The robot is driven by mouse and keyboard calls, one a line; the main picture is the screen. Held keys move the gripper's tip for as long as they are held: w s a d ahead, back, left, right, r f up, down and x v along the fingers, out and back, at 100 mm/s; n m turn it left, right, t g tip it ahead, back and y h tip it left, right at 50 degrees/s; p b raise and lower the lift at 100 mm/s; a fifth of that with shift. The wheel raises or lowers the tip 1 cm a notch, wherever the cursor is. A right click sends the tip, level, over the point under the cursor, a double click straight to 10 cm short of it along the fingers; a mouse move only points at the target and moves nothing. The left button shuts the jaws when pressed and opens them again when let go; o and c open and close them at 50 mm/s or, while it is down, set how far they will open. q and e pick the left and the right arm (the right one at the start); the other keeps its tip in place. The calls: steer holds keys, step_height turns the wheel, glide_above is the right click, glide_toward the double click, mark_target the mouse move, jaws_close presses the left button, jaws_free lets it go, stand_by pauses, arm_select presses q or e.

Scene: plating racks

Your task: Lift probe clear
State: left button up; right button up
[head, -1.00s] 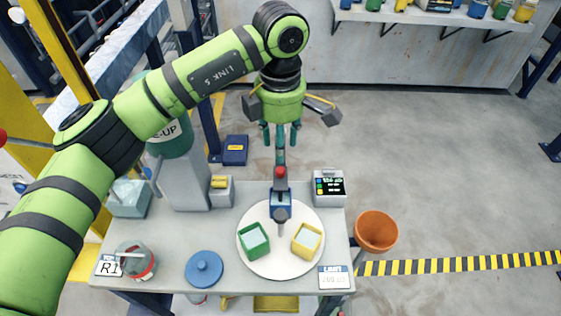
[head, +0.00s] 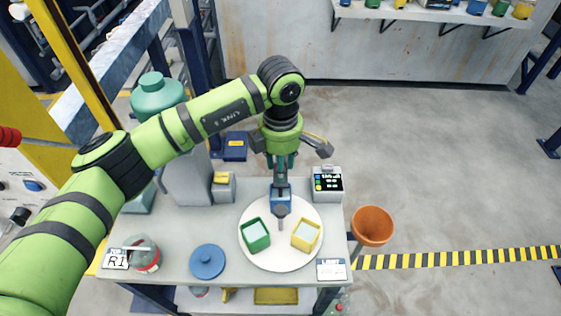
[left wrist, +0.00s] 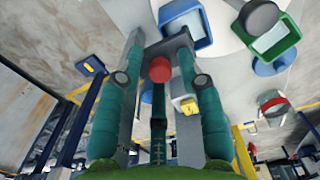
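In the left wrist view the red top (left wrist: 160,69) lies between the two teal fingers of the gripper (left wrist: 161,55), with gaps at both sides. The fingers are apart. A green square container (head: 255,236) and a yellow one (head: 305,235) stand on the plate. My right gripper is not visible.
A blue lid (head: 207,262) and a red-banded jar (head: 145,254) are on the left of the table. An orange bucket (head: 372,226) is beside the table. The floor at right is clear.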

arm_select(q)
jaws_close()
step_height(320, 180, up, 6)
steer(key=shift+f+b, duration=0.1)
steer(key=shift+b, duration=0.3)
steer(key=shift+w, duration=0.1)
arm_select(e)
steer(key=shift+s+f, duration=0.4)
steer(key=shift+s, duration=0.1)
arm_select(q)
steer(key=shift+o, duration=2.1)
jaws_free()
steer(key=shift+r, duration=0.2)
steer(key=shift+o, duration=0.4)
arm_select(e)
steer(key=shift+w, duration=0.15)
arm_select(q)
step_height(320, 180, up, 12)
